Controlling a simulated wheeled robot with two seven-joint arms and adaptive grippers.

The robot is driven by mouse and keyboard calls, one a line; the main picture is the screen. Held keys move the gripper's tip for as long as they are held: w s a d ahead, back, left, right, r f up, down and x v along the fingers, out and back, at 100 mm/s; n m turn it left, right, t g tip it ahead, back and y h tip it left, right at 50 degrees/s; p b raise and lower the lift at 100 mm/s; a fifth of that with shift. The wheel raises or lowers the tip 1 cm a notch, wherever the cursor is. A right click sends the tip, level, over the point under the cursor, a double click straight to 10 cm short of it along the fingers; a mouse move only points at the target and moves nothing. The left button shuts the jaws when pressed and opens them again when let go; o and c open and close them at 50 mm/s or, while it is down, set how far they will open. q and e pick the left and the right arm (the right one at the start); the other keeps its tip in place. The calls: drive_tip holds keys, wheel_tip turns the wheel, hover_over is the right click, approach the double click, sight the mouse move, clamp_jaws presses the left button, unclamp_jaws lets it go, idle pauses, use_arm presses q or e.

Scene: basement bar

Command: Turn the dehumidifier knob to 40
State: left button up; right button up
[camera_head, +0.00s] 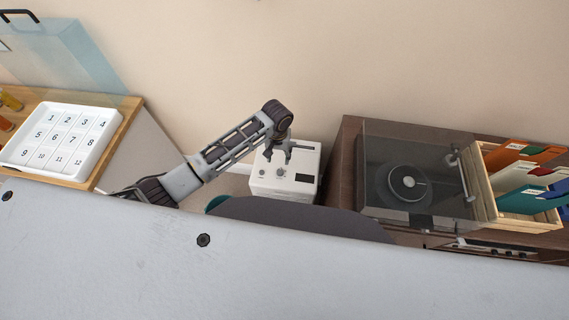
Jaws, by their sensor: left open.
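The dehumidifier (300,186) is a white box against the wall, near the middle of the head view. Its top carries a small round grey knob (281,171), a dark display (304,178) and another small dark mark. What the knob is set to is too small to read. My left arm comes in from the left, and my left gripper (278,156) points down over the top of the dehumidifier, close to the knob. Its fingers are apart with nothing between them. Whether a finger touches the knob cannot be told. My right gripper is not in view.
A dark cabinet with a record player (408,182) under a clear lid stands right of the dehumidifier. A wooden crate of records (535,222) is beside it. A white numbered tray (101,158) lies on a wooden surface at left. A grey surface fills the foreground.

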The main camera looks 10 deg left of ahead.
use_arm(q)
drive_tip(key=b, duration=0.1)
approach(280, 171)
wheel_tip(280, 171, down, 7)
drive_tip(key=shift+f, duration=0.9)
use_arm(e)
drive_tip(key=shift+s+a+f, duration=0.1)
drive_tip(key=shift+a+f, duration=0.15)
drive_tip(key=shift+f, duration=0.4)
use_arm(q)
drive_tip(key=shift+c, duration=0.3)
drive_tip(key=c, duration=1)
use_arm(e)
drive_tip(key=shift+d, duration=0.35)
